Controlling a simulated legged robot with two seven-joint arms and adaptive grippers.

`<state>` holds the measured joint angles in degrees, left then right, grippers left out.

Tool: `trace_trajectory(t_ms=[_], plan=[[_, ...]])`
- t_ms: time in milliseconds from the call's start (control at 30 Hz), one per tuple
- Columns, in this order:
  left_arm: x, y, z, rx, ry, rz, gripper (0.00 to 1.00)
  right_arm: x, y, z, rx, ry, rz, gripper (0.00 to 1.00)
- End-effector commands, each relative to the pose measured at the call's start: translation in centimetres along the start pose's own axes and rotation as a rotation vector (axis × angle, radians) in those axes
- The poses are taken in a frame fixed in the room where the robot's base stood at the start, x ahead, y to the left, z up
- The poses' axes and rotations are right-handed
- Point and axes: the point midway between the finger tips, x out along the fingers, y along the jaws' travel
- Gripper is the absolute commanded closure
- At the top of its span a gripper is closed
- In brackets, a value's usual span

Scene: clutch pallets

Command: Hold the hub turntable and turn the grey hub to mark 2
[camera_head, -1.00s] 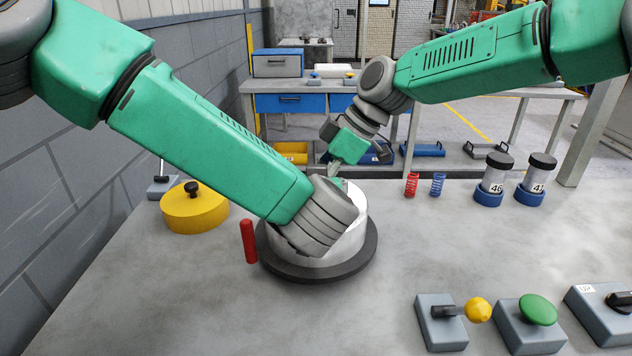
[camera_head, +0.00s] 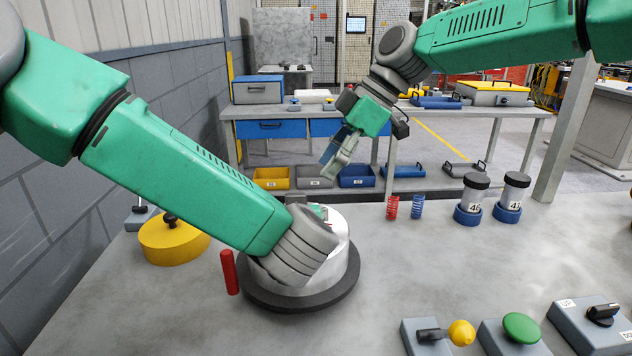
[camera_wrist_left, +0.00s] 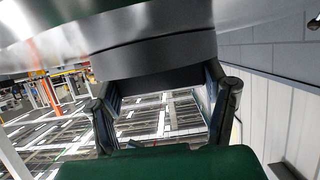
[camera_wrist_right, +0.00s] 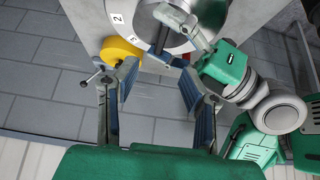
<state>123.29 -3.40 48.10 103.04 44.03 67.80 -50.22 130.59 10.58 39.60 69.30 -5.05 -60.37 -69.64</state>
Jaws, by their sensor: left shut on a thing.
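The hub turntable (camera_head: 340,270), a silver drum on a dark round base, stands on the table in the head view. My left wrist covers much of it. The right wrist view shows a pale ring with mark 2 (camera_wrist_right: 118,18) at the drum's edge. My right gripper (camera_head: 330,168) is raised beyond the drum, clear of it. In its wrist view the fingers are apart with nothing between them.
A red upright peg (camera_head: 230,272) stands left of the base, near a yellow round block (camera_head: 173,240) with a black knob. Red and blue springs (camera_head: 392,207) and two numbered canisters (camera_head: 470,198) stand at the right back. Control boxes (camera_head: 510,335) line the front right.

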Motion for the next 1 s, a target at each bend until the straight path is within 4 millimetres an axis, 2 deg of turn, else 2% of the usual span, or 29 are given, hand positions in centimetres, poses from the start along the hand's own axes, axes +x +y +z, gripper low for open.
trace_trajectory(t_ms=[100,267,367,700,900,1000], plan=[[0.0,0.1,0.4,0.003,-0.007,0.003,0.84,-0.7,-0.1,-0.1,-0.001,0.000,0.000,0.64],[0.0,0.1,0.4,0.003,-0.007,0.003,0.84,0.1,-0.1,0.0,0.000,-0.001,-0.002,0.64],[0.0,0.1,0.3,0.003,-0.007,0.003,0.84,1.4,-0.2,0.0,-0.001,-0.002,-0.004,0.64],[0.0,0.1,0.3,0.003,-0.007,0.003,0.84,7.9,-0.2,0.0,0.000,-0.001,-0.004,0.64],[-0.1,0.1,0.3,0.003,-0.006,0.003,0.84,10.3,-0.1,-0.1,0.000,0.000,-0.001,0.64],[-0.1,0.1,0.3,0.003,-0.006,0.003,0.84,10.9,-0.1,-0.1,-0.001,0.000,0.000,0.64]])
